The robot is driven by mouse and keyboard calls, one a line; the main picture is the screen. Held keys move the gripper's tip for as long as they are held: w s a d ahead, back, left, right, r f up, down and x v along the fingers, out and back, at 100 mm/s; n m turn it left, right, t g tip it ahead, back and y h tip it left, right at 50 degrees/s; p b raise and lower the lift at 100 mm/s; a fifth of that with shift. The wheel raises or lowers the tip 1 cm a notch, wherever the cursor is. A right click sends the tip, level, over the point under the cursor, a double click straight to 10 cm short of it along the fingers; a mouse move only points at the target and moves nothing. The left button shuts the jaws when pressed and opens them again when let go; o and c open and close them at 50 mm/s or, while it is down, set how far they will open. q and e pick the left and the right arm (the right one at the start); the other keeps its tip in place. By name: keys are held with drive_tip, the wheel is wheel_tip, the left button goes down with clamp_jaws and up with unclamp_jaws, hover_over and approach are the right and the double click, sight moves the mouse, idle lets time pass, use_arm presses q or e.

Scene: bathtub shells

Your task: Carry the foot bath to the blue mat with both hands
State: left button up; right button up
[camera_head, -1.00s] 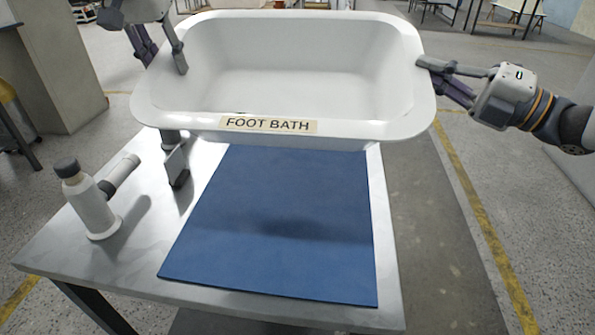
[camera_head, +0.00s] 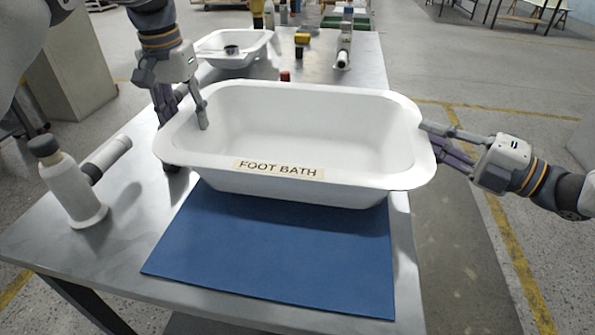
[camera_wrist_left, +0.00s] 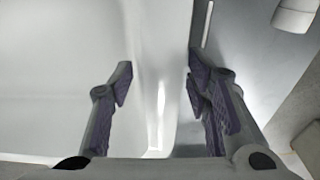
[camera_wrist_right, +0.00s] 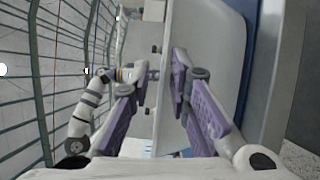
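The white foot bath (camera_head: 310,135), with a "FOOT BATH" label on its front, is upright and empty in the head view. It is over the back part of the blue mat (camera_head: 270,255), which lies on the table. A shadow falls on the mat beneath it; I cannot tell whether its base touches. My left gripper (camera_head: 185,120) is shut on the left end wall, one finger inside. The left wrist view shows the fingers (camera_wrist_left: 160,85) either side of the rim. My right gripper (camera_head: 428,140) is shut on the right rim, between its fingers (camera_wrist_right: 163,75) in the right wrist view.
A white bottle (camera_head: 70,185) with a dark cap and side tube stands on the metal table (camera_head: 120,235) left of the mat. A smaller white basin (camera_head: 235,45) and several small items stand at the far end. The mat's front is clear.

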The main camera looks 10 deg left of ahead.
use_arm(q)
drive_tip(key=shift+r, duration=0.65)
use_arm(e)
drive_tip(key=shift+s+a+r, duration=0.1)
drive_tip(key=shift+s+r, duration=0.05)
drive_tip(key=shift+r, duration=0.55)
use_arm(q)
drive_tip(key=shift+r, duration=0.1)
wheel_tip(320, 180, up, 12)
drive_tip(key=s, duration=0.1)
drive_tip(key=shift+s, duration=0.3)
use_arm(e)
drive_tip(key=v, duration=1.2)
drive_tip(key=shift+f, duration=0.15)
